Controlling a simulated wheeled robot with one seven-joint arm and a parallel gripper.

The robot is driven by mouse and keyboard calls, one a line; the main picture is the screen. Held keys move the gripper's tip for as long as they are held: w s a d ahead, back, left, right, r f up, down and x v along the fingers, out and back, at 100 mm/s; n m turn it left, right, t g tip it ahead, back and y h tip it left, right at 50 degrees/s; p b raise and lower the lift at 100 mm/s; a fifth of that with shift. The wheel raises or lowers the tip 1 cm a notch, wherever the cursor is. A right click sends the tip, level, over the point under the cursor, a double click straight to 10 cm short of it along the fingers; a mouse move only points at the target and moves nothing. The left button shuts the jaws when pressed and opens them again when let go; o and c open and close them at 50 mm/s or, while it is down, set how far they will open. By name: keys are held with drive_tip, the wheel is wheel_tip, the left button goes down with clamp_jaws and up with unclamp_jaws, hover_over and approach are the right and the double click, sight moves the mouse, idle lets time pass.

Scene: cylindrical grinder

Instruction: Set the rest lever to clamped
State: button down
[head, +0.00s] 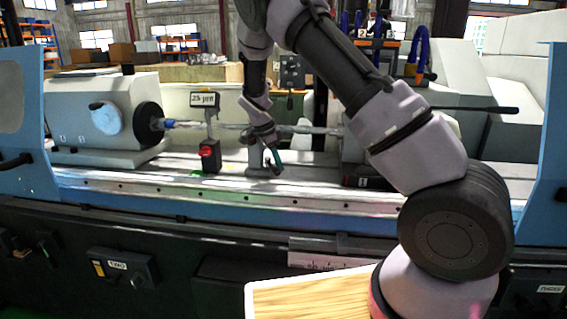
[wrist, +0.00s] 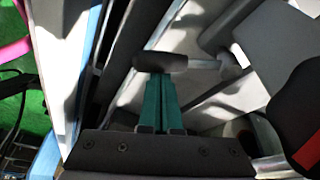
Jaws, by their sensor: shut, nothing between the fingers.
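The grinder's rest (head: 258,157) shows in the head view as a grey post on the machine bed, below the long workpiece. My gripper (head: 274,161) is beside it, on its right front side, with its teal fingers pointing down. In the wrist view my gripper (wrist: 160,104) has its two teal fingers together, with nothing held between them. A dark cylindrical grip (wrist: 161,62), which looks like the rest lever's handle, lies across just beyond the fingertips. Contact with it cannot be told. The lever's position is too small to read in the head view.
A gauge stand with a red knob (head: 207,152) and a small display (head: 204,99) stands left of the rest. The workpiece (head: 232,126) runs above the bed from the headstock (head: 90,118). A wooden board (head: 300,297) is in front.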

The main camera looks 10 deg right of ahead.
sight(275, 167)
drive_tip(key=shift+s+a+m+g, duration=0.2)
drive_tip(key=shift+a+m+g, duration=0.2)
drive_tip(key=shift+a+m, duration=0.5)
drive_tip(key=shift+s+a+m+g, duration=0.1)
drive_tip(key=shift+a+m+g, duration=0.1)
drive_tip(key=shift+m, duration=0.55)
drive_tip(key=shift+a+m+g, duration=0.1)
drive_tip(key=shift+m+g, duration=0.1)
drive_tip(key=shift+m, duration=0.55)
drive_tip(key=shift+d, duration=0.1)
drive_tip(key=shift+d, duration=0.3)
drive_tip(key=d, duration=0.3)
drive_tip(key=shift+s+r, duration=0.2)
drive_tip(key=shift+r, duration=0.15)
drive_tip(key=v, duration=0.9)
drive_tip(key=shift+s+r, duration=0.15)
drive_tip(key=shift+s, duration=0.1)
